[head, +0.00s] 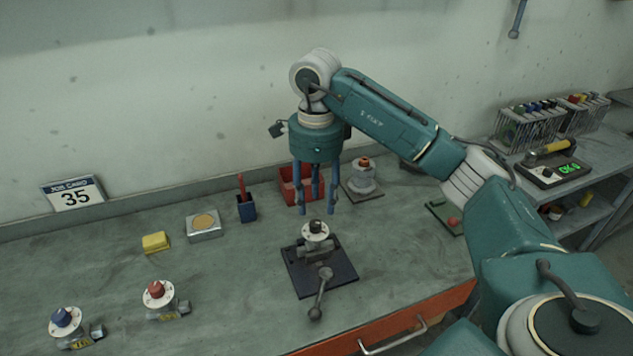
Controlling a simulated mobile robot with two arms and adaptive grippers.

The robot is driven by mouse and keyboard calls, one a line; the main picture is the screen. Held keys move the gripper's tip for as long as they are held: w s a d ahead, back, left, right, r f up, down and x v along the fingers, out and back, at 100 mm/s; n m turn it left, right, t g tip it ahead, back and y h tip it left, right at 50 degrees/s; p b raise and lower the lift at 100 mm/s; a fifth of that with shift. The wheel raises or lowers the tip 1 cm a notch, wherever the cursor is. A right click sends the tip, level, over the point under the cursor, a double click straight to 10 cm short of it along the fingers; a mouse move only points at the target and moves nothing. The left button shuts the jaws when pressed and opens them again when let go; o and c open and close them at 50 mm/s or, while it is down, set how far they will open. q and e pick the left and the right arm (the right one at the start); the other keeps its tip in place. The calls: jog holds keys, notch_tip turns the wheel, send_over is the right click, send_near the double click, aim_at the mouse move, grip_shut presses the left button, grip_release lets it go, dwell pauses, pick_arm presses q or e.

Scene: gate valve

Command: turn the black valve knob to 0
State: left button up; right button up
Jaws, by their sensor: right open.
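The black valve knob (315,226) tops a pale round dial on a metal valve body, which stands on a dark square base plate (331,277) on the workbench. A lever handle with a ball end (320,293) lies over the plate's front. The dial's markings are too small to read. My right gripper (316,209) points straight down above the knob, its blue fingers open and spread, with nothing between them. It appears apart from the knob; the exact gap is hard to tell. My left gripper does not show.
Valves with a blue knob (61,317) and a red knob (155,289) stand front left. A card (74,194) reads 35.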

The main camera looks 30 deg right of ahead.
aim_at(317, 223)
jog(key=shift+r, duration=2.6)
